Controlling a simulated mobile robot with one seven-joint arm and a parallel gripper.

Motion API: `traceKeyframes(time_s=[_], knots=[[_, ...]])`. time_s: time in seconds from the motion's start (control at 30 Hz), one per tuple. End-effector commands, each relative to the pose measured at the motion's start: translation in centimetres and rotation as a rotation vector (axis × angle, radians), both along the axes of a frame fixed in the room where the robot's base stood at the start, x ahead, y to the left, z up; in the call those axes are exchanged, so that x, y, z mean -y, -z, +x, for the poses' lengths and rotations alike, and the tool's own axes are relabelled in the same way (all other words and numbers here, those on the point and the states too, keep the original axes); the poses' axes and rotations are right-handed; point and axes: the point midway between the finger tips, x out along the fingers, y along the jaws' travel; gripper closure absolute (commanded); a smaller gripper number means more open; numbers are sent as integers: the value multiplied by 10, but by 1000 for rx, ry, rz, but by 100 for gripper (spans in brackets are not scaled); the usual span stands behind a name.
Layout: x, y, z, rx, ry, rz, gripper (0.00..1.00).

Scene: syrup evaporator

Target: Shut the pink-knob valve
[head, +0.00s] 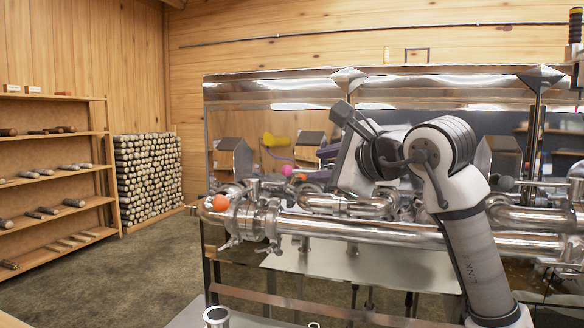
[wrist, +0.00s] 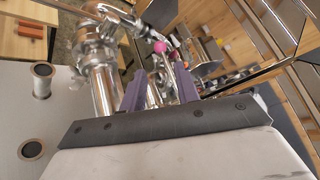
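The pink knob (head: 287,169) shows in the head view in front of the steel pipework, just left of my gripper (head: 308,163). In the wrist view the pink knob (wrist: 159,46) appears just beyond and between the tips of my gripper's two purple fingers (wrist: 159,68). The fingers stand apart, and no contact with the knob is visible. Steel valve parts show behind and between the fingers. The valve's lever and its exact angle are hard to make out.
An orange knob (head: 220,202) sits on the pipework at the left. A yellow item (head: 275,140) is above the pink knob. Steel pipes (head: 350,230) run along the evaporator's front. Wooden shelves (head: 50,170) and stacked logs (head: 148,175) stand at left, with open floor before them.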

Motion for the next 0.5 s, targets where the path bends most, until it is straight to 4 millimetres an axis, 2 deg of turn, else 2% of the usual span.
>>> traceKeyframes(time_s=[0.3,0.5], knots=[[-39,13,56,-3,-5,3,69],[-52,20,77,-2,-3,3,69]])
